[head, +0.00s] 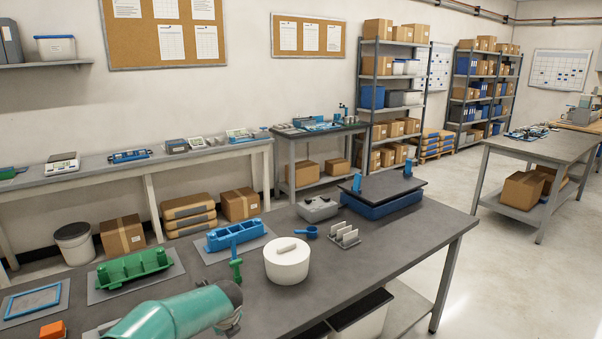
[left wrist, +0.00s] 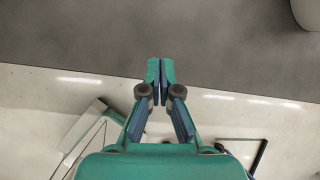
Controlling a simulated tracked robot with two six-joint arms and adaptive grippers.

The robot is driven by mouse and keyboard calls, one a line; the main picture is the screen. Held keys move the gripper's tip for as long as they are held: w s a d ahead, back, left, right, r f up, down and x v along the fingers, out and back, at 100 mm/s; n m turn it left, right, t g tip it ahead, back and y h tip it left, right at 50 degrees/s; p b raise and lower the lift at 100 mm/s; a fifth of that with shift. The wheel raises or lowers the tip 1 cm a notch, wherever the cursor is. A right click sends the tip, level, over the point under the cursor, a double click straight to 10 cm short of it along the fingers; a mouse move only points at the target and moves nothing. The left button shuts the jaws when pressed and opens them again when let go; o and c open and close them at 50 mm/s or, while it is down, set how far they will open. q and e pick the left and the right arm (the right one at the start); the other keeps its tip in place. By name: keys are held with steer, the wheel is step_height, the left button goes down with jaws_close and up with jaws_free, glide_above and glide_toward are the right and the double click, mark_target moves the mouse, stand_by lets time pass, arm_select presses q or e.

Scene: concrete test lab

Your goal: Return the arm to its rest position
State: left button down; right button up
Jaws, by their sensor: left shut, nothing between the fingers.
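My left gripper (left wrist: 160,75) shows in the left wrist view with its two teal fingertips together and nothing between them. Its tips show over the front edge of the dark grey bench top (left wrist: 80,35), with pale floor below that edge in the picture. I cannot tell its height above the bench. In the head view, a teal part of my left arm (head: 185,311) crosses the bottom left, over the bench's near side. The left gripper's fingers are outside the head view. My right arm and gripper show in neither view.
On the bench stand a white lidded pot (head: 287,261), a green fixture (head: 133,267), a blue fixture (head: 236,235), a blue scoop (head: 307,232), a grey slotted rack (head: 344,235) and an orange block (head: 53,330). The right part of the bench top (head: 420,232) is clear.

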arm_select(q)
steer(key=s+d+f+n+g+h, duration=0.25)
steer(key=s+f+n, duration=0.25)
steer(key=s+f, duration=0.3)
steer(key=s+d+f+n+g+h, duration=0.1)
steer(key=s+d+f+n+h, duration=0.1)
steer(key=s+d+f+n, duration=0.4)
steer(key=s+f+n+h, duration=0.1)
steer(key=s+f+n, duration=0.1)
steer(key=s+n, duration=0.7)
steer(key=s+f+n+g+h, duration=0.1)
steer(key=s+f+n, duration=0.2)
steer(key=s+n, duration=0.6)
steer(key=s, duration=0.7)
steer(key=shift+s+a+f+n, duration=0.15)
steer(key=shift+a+f+n, duration=0.15)
steer(key=shift+a+f, duration=0.1)
